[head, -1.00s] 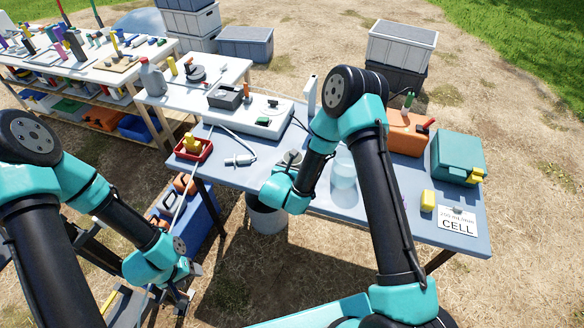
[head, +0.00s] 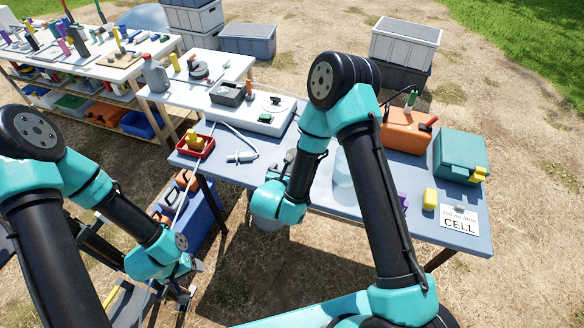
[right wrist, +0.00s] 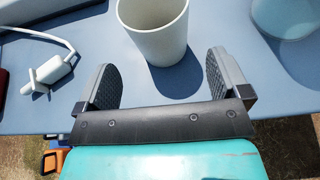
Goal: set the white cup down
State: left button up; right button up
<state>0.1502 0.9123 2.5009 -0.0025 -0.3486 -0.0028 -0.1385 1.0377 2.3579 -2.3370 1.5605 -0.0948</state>
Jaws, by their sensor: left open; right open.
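The white cup (right wrist: 153,35) stands upright on the blue-grey table (right wrist: 225,22) in the right wrist view, its shadow falling beside its base. My right gripper (right wrist: 160,68) is open, one finger on each side of the cup's lower front, with gaps between the fingers and the cup. In the head view the right arm hides most of the cup and the right gripper. My left gripper (head: 183,298) is open, low at the left, off the table and away from the cup.
A pale translucent container (right wrist: 288,14) stands right of the cup. A white probe with a cable (head: 242,157) and a red tray (head: 195,146) lie to its left.

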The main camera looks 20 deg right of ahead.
jog(key=v, duration=0.5)
dwell(0.6)
